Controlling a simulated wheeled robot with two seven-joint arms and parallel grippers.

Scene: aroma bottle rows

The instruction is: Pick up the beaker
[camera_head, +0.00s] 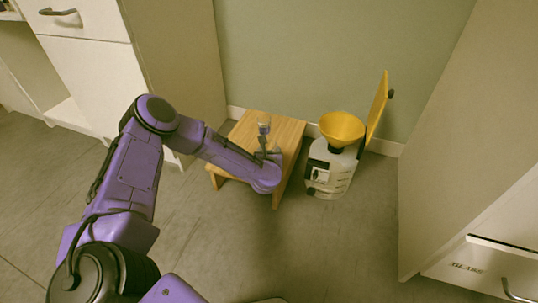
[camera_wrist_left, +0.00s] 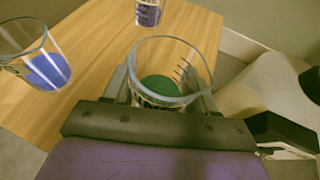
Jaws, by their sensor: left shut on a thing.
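My left gripper (camera_head: 268,157) is over the small wooden stool (camera_head: 284,128). In the left wrist view the gripper (camera_wrist_left: 168,88) is shut on a clear glass beaker (camera_wrist_left: 172,52) with green liquid in it. I look down into its open rim, and its lower part is hidden by the gripper. I cannot tell whether its base touches the stool. A second beaker with blue-purple liquid (camera_wrist_left: 46,70) stands to the left, and a third with purple liquid (camera_wrist_left: 148,14) is at the top edge. My right gripper is not in view.
A white container (camera_head: 328,172) with a yellow funnel (camera_head: 342,127) stands on the floor right of the stool, its yellow lid (camera_head: 377,108) raised. White drawers (camera_head: 88,65) are at the left, and a cabinet (camera_head: 470,150) is at the right. Grey floor is clear in front.

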